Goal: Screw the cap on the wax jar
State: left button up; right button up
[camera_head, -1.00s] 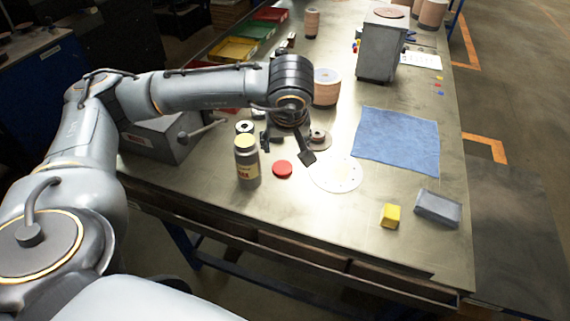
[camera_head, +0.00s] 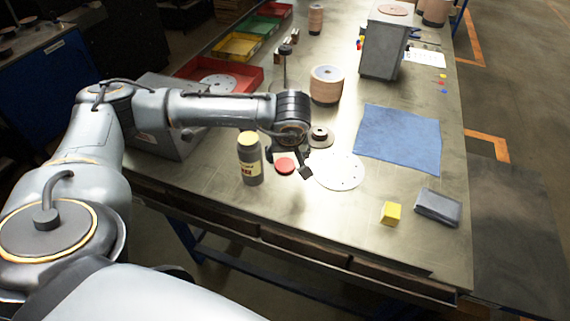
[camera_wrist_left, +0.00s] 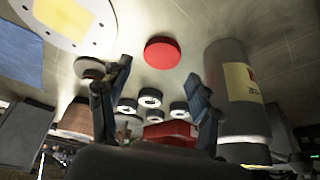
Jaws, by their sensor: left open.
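The wax jar (camera_head: 249,160) stands upright on the workbench, grey with a pale label and a yellowish top. The red cap (camera_head: 285,166) lies flat on the bench just right of the jar. My left gripper (camera_head: 288,164) is low over the bench beside the cap, its fingers spread and empty. In the left wrist view the open fingers (camera_wrist_left: 158,100) frame a gap, with the red cap (camera_wrist_left: 162,53) beyond it and the jar (camera_wrist_left: 236,88) beside the right finger. My right gripper is not in view.
A white disc (camera_head: 339,170) lies right of the cap, with a blue cloth (camera_head: 398,138) beyond.

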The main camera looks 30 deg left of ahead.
aim_at(285, 165)
pick_arm(q)
jog(key=shift+f, duration=0.1)
jog(key=shift+a+f+p, duration=0.15)
jog(key=shift+f+p, duration=0.2)
jog(key=shift+p, duration=0.05)
jog(key=p+x, duration=0.1)
jog(key=x, duration=0.2)
jog(key=shift+a+f, duration=0.15)
jog(key=shift+f, duration=0.15)
jog(key=shift+w+f, duration=0.15)
jog(key=shift+f, duration=0.2)
jog(key=c, duration=0.5)
